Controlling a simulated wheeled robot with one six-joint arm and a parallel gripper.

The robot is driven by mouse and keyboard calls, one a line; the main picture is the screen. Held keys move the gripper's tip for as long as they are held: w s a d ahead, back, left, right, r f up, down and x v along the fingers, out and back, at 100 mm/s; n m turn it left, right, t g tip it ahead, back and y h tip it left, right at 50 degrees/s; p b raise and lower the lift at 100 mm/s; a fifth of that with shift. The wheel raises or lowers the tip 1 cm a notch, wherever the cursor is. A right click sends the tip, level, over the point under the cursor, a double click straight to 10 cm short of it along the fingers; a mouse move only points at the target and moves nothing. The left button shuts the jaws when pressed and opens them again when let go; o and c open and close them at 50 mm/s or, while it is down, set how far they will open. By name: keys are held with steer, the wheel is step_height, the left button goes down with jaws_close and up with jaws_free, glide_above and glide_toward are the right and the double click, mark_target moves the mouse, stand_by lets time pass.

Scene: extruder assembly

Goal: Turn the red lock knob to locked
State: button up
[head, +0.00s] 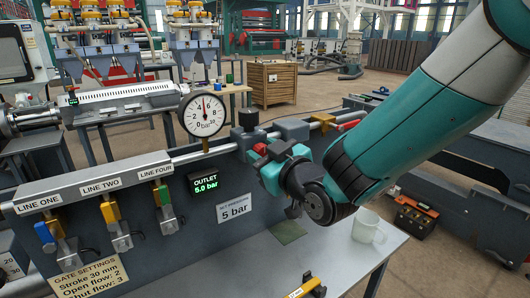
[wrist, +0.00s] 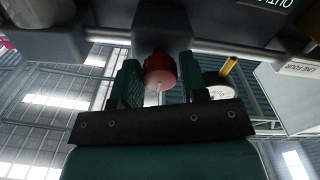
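The red lock knob (wrist: 160,69) shows in the wrist view as a round red cap with a thin pale line on its face, below a dark block. My gripper (wrist: 161,78) has one green finger to the left of the knob and one to the right. The fingers are apart with the knob between them. The knob's lock position cannot be read.
A pressure gauge (head: 205,114) stands on the pipe to the left, above an outlet display (head: 204,184) reading 5.0 bar. Coloured valve levers hang farther left. A red-handled fitting (head: 347,125) is on the right. A white mug (head: 366,226) stands on the grey table (head: 250,270) below.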

steer(key=c, duration=0.5)
steer(key=shift+m+b, duration=0.3)
steer(key=m+b, duration=1.2)
steer(key=m, duration=0.5)
steer(key=shift+m, duration=0.3)
steer(key=o, duration=0.9)
